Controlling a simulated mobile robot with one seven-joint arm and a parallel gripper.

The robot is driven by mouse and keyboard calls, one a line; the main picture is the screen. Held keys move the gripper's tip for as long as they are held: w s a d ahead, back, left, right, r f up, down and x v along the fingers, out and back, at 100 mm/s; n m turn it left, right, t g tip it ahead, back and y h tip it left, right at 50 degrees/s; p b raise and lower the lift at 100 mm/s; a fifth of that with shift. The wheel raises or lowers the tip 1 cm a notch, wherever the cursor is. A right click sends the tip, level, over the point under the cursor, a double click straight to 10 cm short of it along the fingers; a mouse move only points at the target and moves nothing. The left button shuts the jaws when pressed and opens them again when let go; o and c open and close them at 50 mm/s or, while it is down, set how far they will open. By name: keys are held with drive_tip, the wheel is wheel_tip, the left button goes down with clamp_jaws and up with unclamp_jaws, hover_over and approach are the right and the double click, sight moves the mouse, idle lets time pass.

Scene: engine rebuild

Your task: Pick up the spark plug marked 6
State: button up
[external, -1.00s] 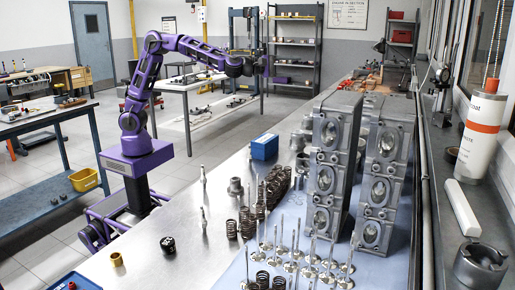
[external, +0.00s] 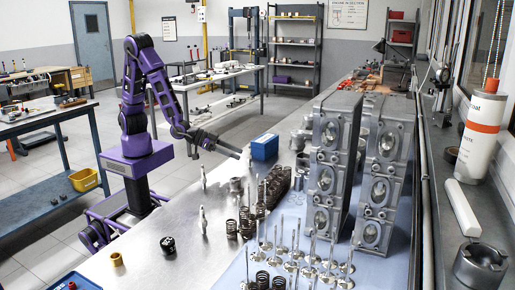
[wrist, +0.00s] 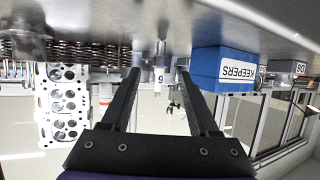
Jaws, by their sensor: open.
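My gripper (external: 238,153) is open and empty, low over the steel bench. In the wrist view, which shows the bench upside down, its two dark fingers (wrist: 159,73) stand apart. The spark plug marked 6 (wrist: 159,62) shows between the fingertips, pale with a "6" on its white body, standing on the bench. It looks to be ahead of the fingertips, and I cannot tell how far. In the external view a small pale upright thing (external: 248,159), probably this plug, stands just past the fingertips.
A blue box labelled KEEPERS (wrist: 224,70) is close beside the fingers; it also shows in the external view (external: 264,147). Two more upright spark plugs (external: 203,180) (external: 204,221) stand nearer the camera. Springs (external: 276,183), valves (external: 300,255) and cylinder heads (external: 335,155) fill the right side.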

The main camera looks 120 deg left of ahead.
sight(249, 157)
drive_tip(key=x, duration=0.6)
drive_tip(key=shift+w+b, duration=0.2)
drive_tip(key=shift+b, duration=0.15)
clamp_jaws()
